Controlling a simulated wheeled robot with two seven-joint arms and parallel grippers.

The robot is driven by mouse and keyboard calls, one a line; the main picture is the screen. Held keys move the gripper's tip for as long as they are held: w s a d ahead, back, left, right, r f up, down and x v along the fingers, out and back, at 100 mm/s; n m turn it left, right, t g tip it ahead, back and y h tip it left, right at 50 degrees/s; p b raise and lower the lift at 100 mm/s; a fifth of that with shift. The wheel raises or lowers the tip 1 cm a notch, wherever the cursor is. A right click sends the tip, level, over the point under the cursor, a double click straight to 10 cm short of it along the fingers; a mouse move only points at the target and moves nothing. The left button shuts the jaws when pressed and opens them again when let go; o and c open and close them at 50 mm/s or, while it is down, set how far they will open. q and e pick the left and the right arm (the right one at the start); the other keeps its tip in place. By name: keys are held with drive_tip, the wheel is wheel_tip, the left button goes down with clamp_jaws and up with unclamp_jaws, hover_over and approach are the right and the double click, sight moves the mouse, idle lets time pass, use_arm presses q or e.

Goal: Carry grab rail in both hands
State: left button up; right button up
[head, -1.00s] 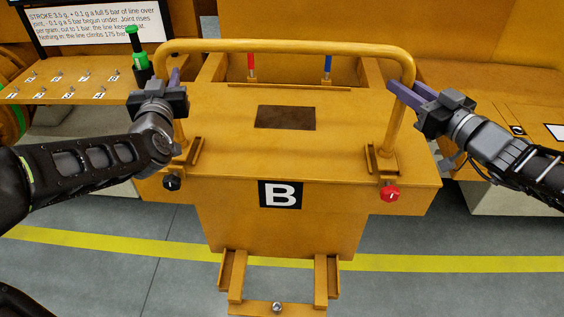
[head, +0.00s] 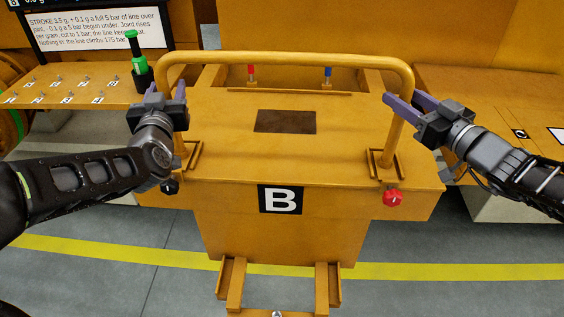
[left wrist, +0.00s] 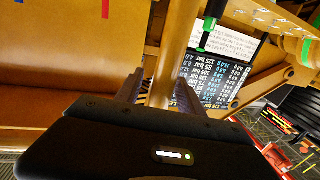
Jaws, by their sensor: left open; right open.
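The grab rail (head: 285,58) is a yellow hoop standing upright on the yellow carrier (head: 345,150) marked B. My left gripper (head: 166,90) is open at the rail's left post, partly hiding it. In the left wrist view the post (left wrist: 178,50) passes between the two fingers of this gripper (left wrist: 160,92), with room beside it. My right gripper (head: 408,101) is open at the rail's right post, one purple finger on its near side and the other to the right. Whether its fingers touch the post cannot be told.
A black knob (head: 170,187) and a red knob (head: 393,198) sit on the carrier's front. Red and blue pins stand behind. A bench with a green-topped tool (head: 136,62) is at left, another bench (head: 490,105) at right. A yellow floor line (head: 450,271) runs in front.

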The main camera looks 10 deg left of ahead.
use_arm(q)
drive_tip(key=v, duration=0.7)
drive_tip(key=shift+w, duration=0.1)
use_arm(e)
drive_tip(key=shift+d, duration=0.1)
drive_tip(key=v, duration=1.2)
use_arm(q)
drive_tip(key=shift+d, duration=0.1)
